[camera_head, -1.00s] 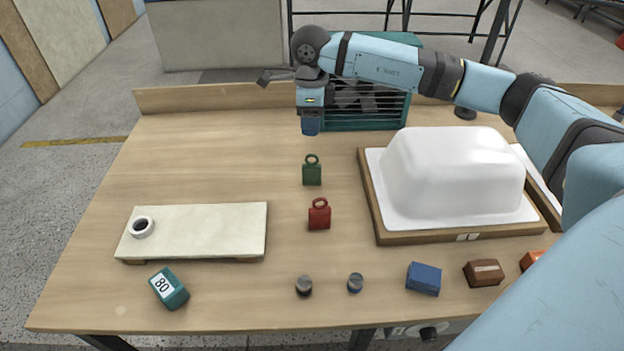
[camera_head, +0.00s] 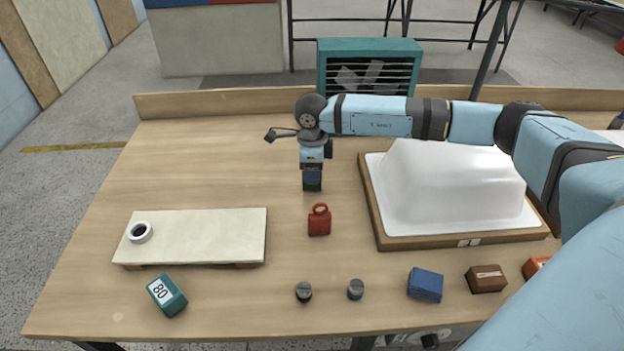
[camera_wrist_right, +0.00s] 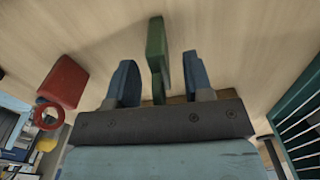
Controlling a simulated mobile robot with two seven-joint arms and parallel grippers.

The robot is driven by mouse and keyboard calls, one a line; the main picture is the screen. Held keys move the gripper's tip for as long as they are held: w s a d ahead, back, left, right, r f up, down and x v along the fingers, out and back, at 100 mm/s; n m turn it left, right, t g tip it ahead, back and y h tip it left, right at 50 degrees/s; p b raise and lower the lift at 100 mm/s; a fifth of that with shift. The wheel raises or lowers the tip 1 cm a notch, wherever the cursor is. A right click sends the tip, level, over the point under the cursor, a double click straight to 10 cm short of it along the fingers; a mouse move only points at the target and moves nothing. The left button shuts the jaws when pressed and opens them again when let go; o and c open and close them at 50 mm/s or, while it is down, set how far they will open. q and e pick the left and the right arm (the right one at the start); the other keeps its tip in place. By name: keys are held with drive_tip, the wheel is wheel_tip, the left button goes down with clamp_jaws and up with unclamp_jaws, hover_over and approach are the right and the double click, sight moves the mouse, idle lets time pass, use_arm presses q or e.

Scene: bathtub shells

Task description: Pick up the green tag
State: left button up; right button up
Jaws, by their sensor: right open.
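The green tag (camera_wrist_right: 156,50) stands between the two blue fingers of my right gripper (camera_wrist_right: 160,82) in the right wrist view. The fingers are open, with a gap on each side of the tag. In the head view my right gripper (camera_head: 312,186) points down over the tag's place and hides the tag. My left gripper is not in view.
A red tag (camera_head: 319,221) stands just in front of the right gripper. A white tub shell (camera_head: 455,185) on a wooden-framed base is to the right. A pale board (camera_head: 205,238) with a white ring (camera_head: 139,232) lies left. Small blocks line the front edge.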

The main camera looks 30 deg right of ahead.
drive_tip(key=shift+f, duration=0.25)
drive_tip(key=shift+r, duration=0.1)
clamp_jaws()
